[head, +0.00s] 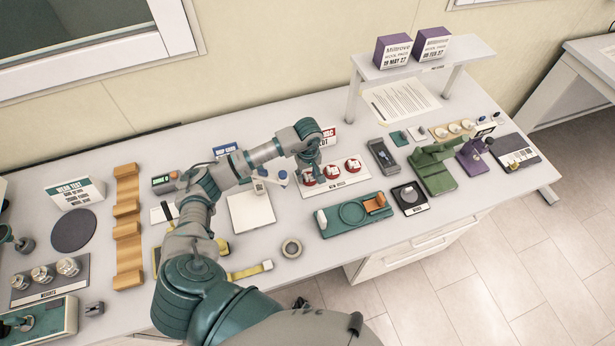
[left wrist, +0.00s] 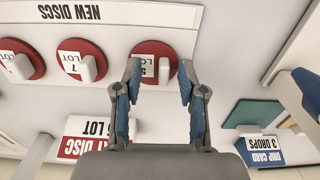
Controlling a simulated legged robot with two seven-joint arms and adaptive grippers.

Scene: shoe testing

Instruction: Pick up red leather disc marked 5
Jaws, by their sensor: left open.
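Three red discs with white labels and pale upright tabs stand in a row on the white "NEW DISCS" board (head: 337,184). The disc marked 5 (left wrist: 151,50) is nearest my left gripper (left wrist: 160,72) in the left wrist view, its label upside down and partly covered by its tab. It is the leftmost red disc (head: 308,179) in the head view, partly hidden by my left gripper (head: 313,167). That gripper is open, pointing down, its fingertips either side of the disc's tab and label. I cannot tell its exact height above the disc. My right gripper is not in view.
The disc marked 7 (left wrist: 75,62) sits beside disc 5, with another red disc (left wrist: 18,62) beyond. A red-and-white lot sign (head: 328,135) stands behind the board.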

